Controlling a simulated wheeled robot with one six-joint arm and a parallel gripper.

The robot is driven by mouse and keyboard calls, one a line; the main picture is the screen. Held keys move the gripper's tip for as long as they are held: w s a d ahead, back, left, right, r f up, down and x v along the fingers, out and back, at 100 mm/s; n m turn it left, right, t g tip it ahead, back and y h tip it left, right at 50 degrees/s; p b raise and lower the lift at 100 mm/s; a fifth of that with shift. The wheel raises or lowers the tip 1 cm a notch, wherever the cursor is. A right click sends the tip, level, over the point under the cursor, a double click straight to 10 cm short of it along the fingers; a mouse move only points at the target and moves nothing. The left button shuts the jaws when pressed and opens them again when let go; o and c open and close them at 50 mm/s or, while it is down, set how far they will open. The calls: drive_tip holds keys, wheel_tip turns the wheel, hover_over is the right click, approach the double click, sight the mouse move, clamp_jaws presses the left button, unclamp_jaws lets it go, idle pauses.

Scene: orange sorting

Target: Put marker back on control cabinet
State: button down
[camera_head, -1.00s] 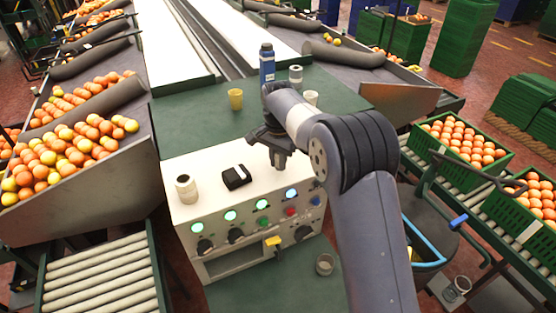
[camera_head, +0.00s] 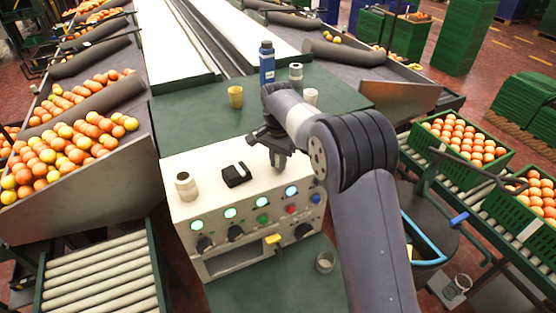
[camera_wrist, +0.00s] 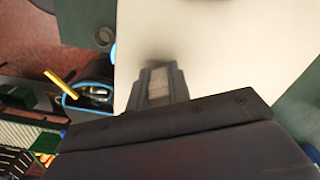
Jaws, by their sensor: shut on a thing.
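The white control cabinet (camera_head: 205,161) stands in the middle of the head view, with lit buttons and black knobs on its front. My gripper (camera_head: 279,166) is over the right part of its top, fingers pointing down. In the wrist view, the gripper (camera_wrist: 158,88) is shut on a small pale thing between its fingers, mostly hidden by them; I take it to be the marker. Whether it touches the cabinet top I cannot tell. The white cabinet top (camera_wrist: 215,45) fills much of the wrist view.
On the cabinet top are a white roll (camera_head: 186,187) and a black box (camera_head: 236,175). Behind stand a yellow cup (camera_head: 235,97), a blue bottle (camera_head: 267,64) and two pale containers. A glass (camera_head: 325,262) stands in front. A blue-rimmed bin (camera_head: 432,262) is at right.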

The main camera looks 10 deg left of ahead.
drive_tip(key=c, duration=0.8)
unclamp_jaws()
drive_tip(key=shift+c, duration=0.2)
drive_tip(key=shift+r+p, duration=2.3)
drive_tip(key=shift+r, duration=1.75)
drive_tip(key=shift+f, duration=0.1)
drive_tip(key=shift+f+b, duration=1.8)
drive_tip(key=shift+f, duration=1.55)
